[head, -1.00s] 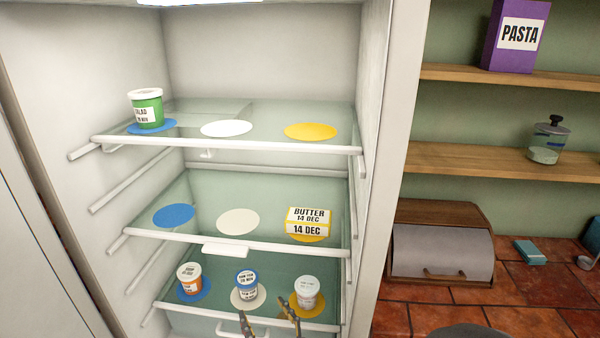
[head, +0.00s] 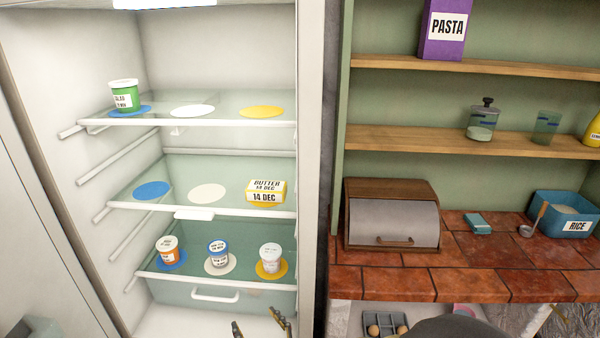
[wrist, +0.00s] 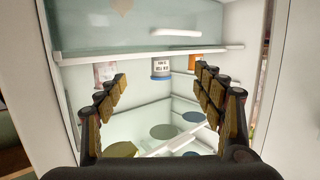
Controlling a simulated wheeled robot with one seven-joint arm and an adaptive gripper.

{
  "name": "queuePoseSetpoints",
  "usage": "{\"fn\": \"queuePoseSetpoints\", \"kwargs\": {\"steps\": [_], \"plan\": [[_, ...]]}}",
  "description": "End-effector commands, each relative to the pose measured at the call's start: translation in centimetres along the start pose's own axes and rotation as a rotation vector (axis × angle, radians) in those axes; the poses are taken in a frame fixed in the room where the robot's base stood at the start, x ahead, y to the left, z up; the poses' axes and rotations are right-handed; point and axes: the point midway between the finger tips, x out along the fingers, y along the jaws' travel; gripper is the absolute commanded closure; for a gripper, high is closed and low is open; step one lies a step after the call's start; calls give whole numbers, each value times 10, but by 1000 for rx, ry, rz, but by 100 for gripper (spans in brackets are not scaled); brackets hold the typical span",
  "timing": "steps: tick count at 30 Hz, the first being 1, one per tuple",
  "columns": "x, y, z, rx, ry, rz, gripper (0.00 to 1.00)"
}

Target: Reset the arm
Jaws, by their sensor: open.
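My gripper (head: 260,328) is low at the bottom edge of the head view, in front of the open fridge (head: 220,60). In the wrist view my gripper (wrist: 160,100) has its fingers spread wide with nothing between them. On the fridge shelves stand a green salad tub (head: 124,97), a yellow-and-white butter pack (head: 266,192), an orange-and-white tub (head: 168,251), a blue-and-white tub (head: 218,253) and a whitish tub (head: 270,258). My gripper is apart from all of them.
Right of the fridge is a tiled counter (head: 470,284) with a bread box (head: 391,215), a small teal box (head: 477,223) and a blue rice bin (head: 565,216). Wooden shelves above hold a purple pasta box (head: 443,30) and a jar (head: 482,122). An egg tray (head: 385,326) shows below the counter.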

Motion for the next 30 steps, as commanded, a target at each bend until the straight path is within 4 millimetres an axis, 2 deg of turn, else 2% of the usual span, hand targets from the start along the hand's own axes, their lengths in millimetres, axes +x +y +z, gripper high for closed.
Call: {"fn": "queuePoseSetpoints", "kwargs": {"steps": [10, 14, 16, 19, 23, 30], "plan": [[-17, 1, 77, 0, -311, 4, 32], [-36, 2, 102, 1, -473, 8, 32], [-51, 7, 110, 6, -573, 17, 32], [-77, 18, 112, 20, -708, 40, 32], [-119, 36, 102, 51, -863, 78, 32], [-211, 68, 53, 145, -1070, 166, 32]]}}
